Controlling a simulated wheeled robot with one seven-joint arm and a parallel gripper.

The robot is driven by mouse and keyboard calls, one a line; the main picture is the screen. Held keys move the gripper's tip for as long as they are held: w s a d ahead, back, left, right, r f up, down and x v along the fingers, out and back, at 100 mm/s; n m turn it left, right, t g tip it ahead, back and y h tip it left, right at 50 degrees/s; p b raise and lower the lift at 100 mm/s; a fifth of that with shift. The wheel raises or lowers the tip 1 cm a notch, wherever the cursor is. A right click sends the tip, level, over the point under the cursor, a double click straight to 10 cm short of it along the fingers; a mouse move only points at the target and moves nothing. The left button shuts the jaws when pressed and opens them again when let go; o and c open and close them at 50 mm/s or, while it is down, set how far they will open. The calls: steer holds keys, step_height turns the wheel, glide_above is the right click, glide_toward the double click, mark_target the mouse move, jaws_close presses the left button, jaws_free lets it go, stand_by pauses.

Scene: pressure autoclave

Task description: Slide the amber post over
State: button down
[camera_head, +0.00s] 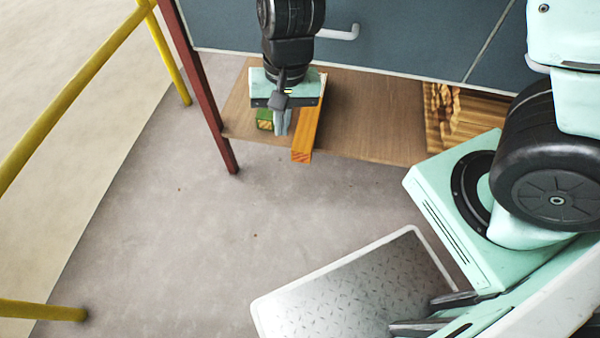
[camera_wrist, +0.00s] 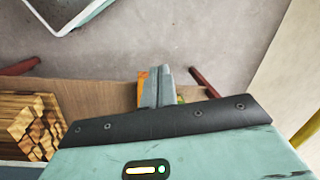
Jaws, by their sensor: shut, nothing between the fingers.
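The amber post (camera_head: 308,125) is a long orange-yellow wooden bar lying on the brown shelf (camera_head: 375,120), its reddish end (camera_head: 301,156) at the shelf's front edge. In the wrist view a strip of the post (camera_wrist: 142,82) shows beside the fingers, and the rest is hidden by my gripper's body. My gripper (camera_head: 281,124) points down over the shelf, just left of the post. Its fingers (camera_wrist: 158,86) are shut together and empty. They appear very close to the post's left side; I cannot tell if they touch.
A green block (camera_head: 264,119) sits left of my fingers on the shelf. A stack of timber (camera_head: 470,118) lies at the shelf's right, also in the wrist view (camera_wrist: 28,128). A red leg (camera_head: 212,100) stands at the left, with yellow rails (camera_head: 75,90) beyond. The shelf right of the post is clear.

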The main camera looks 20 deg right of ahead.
mark_target(302, 146)
steer(key=w+d+f+m+b, duration=0.2)
steer(key=f+b, duration=0.6)
steer(key=f, duration=0.6)
steer(key=w+d+f+m+h+b, duration=0.1)
steer(key=w+d+f+m+b, duration=0.1)
steer(key=w+d+f+b, duration=0.3)
steer(key=shift+w+d+f+t+h+b, duration=0.35)
steer(key=shift+f+b, duration=1.6)
steer(key=shift+f, duration=2.45)
steer(key=shift+w+a, duration=0.15)
steer(key=shift+w, duration=0.05)
steer(key=w+d+p, duration=0.1)
steer(key=w+d, duration=0.1)
steer(key=w, duration=0.1)
steer(key=shift+p, duration=0.4)
steer(key=shift+s, duration=0.1)
